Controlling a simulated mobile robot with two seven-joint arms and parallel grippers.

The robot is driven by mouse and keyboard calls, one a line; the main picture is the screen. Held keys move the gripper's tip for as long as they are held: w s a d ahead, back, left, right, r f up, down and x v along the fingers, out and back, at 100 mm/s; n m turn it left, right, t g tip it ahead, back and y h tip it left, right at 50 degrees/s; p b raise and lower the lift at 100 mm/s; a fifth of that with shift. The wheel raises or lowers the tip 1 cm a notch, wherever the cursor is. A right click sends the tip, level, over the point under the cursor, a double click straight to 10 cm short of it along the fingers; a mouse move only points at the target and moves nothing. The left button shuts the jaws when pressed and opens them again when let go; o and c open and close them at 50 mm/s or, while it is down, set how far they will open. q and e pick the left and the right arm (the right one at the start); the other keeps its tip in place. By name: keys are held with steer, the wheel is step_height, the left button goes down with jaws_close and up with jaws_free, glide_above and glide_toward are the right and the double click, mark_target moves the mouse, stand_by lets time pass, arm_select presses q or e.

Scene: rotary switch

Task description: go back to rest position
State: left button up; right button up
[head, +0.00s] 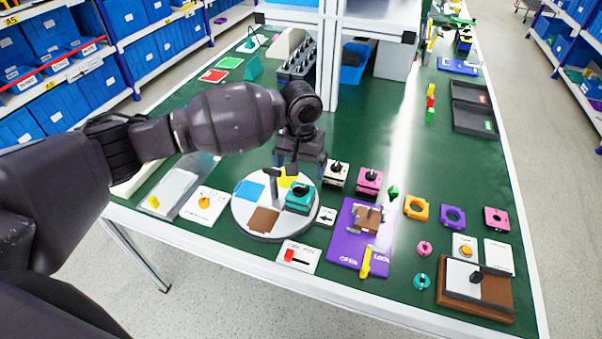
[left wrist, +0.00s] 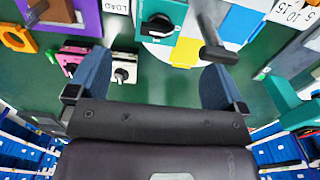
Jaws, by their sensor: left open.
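My left gripper (head: 297,170) is over the work table, above the round white turntable (head: 243,222). In the left wrist view its two blue fingers (left wrist: 156,62) stand wide apart with nothing between them. A teal box with a black rotary knob (head: 300,198) sits on the turntable; it also shows in the left wrist view (left wrist: 160,25), beyond the fingertips. A white rotary switch (head: 336,174) and a pink rotary switch (head: 369,181) stand to the right of the turntable. The left wrist view shows the white one (left wrist: 122,70) near the left finger. My right gripper is not seen.
The green table (head: 440,180) also holds a purple board (head: 348,250), orange (head: 417,207) and purple rings (head: 453,216), and a brown box (head: 480,290). A white frame post (head: 327,60) rises behind my gripper. Blue-bin shelves (head: 60,60) stand at left.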

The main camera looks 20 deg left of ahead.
arm_select(q)
steer(key=shift+d+r, duration=0.15)
